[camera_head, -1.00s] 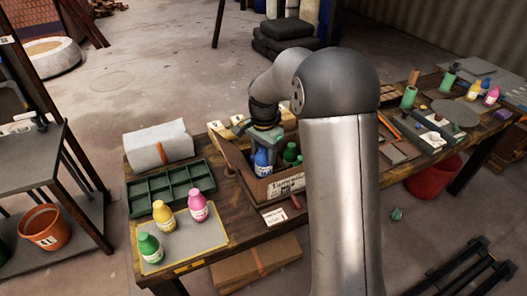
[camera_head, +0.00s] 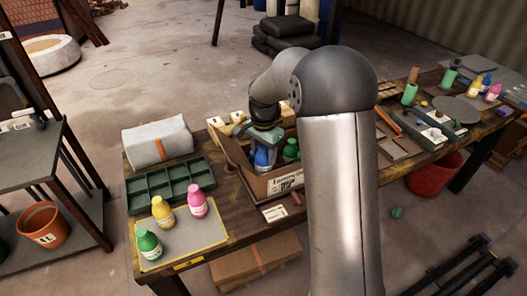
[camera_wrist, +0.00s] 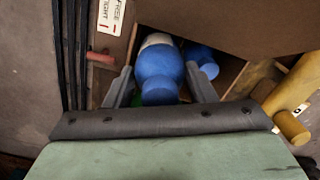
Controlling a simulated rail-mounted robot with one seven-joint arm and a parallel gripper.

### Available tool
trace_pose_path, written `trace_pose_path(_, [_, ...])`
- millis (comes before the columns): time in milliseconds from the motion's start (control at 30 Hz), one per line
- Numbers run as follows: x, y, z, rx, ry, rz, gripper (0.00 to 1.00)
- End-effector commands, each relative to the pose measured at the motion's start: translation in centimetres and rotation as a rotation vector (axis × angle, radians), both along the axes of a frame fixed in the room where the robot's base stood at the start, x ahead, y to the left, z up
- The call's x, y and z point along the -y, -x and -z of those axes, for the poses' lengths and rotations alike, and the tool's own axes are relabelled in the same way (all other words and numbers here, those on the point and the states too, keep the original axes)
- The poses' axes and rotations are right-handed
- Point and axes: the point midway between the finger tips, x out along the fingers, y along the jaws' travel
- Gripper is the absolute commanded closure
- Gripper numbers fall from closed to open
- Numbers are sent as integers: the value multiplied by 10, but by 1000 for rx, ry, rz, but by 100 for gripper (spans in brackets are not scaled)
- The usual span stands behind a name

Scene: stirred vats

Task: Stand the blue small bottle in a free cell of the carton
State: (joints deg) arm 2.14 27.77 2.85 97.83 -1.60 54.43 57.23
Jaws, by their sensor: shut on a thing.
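The cardboard carton (camera_head: 258,187) stands on the workbench and holds blue and green bottles. My gripper (camera_head: 263,150) points down into it. In the wrist view, my gripper (camera_wrist: 160,90) is shut on the blue small bottle (camera_wrist: 158,68), with one finger on each side of it. A second blue bottle (camera_wrist: 204,58) is close to the right finger, inside the carton. In the head view, a green bottle (camera_head: 291,150) stands in the carton to the right of my gripper. The carton floor and the held bottle's base are hidden, so I cannot tell whether it touches down.
A green divided tray (camera_head: 160,184) lies left of the carton. Yellow (camera_head: 163,212), pink (camera_head: 197,202) and green (camera_head: 149,243) bottles stand on a grey mat (camera_head: 190,246) in front. A yellow-handled thing (camera_wrist: 290,120) is beside my gripper in the wrist view.

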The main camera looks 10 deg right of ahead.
Motion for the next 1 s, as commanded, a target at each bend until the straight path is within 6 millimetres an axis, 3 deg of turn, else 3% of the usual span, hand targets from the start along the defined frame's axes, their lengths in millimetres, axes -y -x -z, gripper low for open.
trace_pose_path(333, [0,0,-1,1,0,0,81])
trace_pose_path(367, [0,0,-1,1,0,0,42])
trace_pose_path(433, [0,0,-1,1,0,0,25])
trace_pose_path(767, [0,0,-2,0,0,0,25])
trace_pose_path(1000, [0,0,-24,1,0,0,25])
